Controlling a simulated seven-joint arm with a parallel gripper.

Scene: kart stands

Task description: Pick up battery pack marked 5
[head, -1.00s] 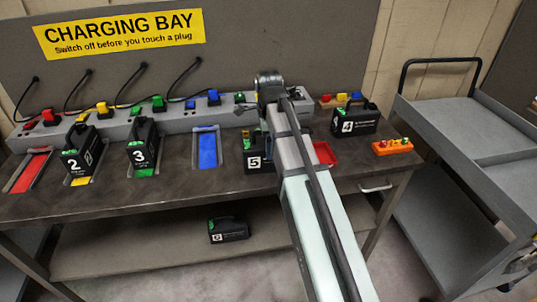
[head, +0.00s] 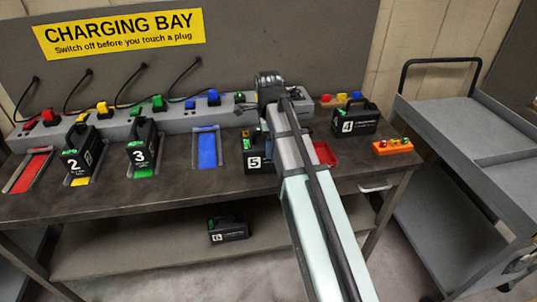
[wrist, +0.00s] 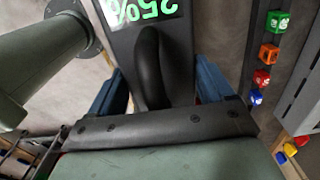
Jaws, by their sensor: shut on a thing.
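The battery pack marked 5 (head: 254,162) is black with a white number. In the head view it stands upright at the front middle of the bench, partly behind my arm. In the wrist view its top (wrist: 180,45) shows a green 25% display, upside down, and a black handle (wrist: 150,60). My gripper (wrist: 160,88) has its blue fingers on both sides of that handle and is shut on it. The actual finger contact is hard to see. In the head view my arm hides the fingers and the pack's right side.
Packs 2 (head: 80,158) and 3 (head: 143,152) stand to the left, pack 4 (head: 354,121) to the right. An empty blue bay (head: 207,150) is left of pack 5. A red tray (head: 325,153) lies right of my arm. Another pack (head: 228,230) is on the lower shelf.

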